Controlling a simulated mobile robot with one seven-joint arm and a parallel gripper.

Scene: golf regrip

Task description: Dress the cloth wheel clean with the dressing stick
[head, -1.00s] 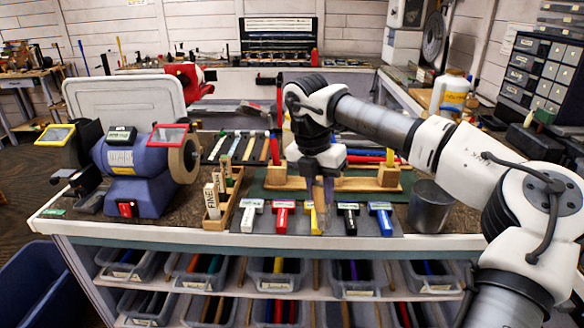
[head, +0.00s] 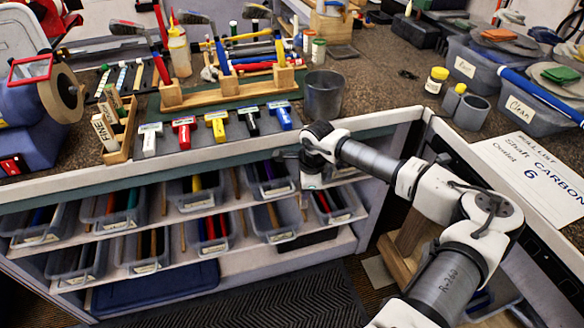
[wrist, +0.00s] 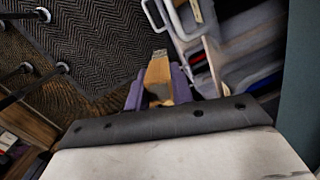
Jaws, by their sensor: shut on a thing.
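My gripper (wrist: 160,98) has its purple fingers shut on a tan stick (wrist: 158,72) with a greyish end, seen in the wrist view. I cannot read any label on the stick. In the head view my gripper (head: 311,178) hangs in front of the bench, below the worktop edge, and its fingertips are hard to make out. The tan wheel (head: 66,92), which looks like the cloth wheel, is on the blue grinder (head: 28,125) at the far left, well away from my gripper. The grinder is partly cut off by the picture edge.
A wooden rack (head: 124,140) with labelled blocks stands beside the grinder. Several coloured tools lie along the bench front, with a grey cup (head: 323,94) at their right. Bins (head: 205,232) fill the shelves below. A dark floor mat (head: 300,292) lies in front.

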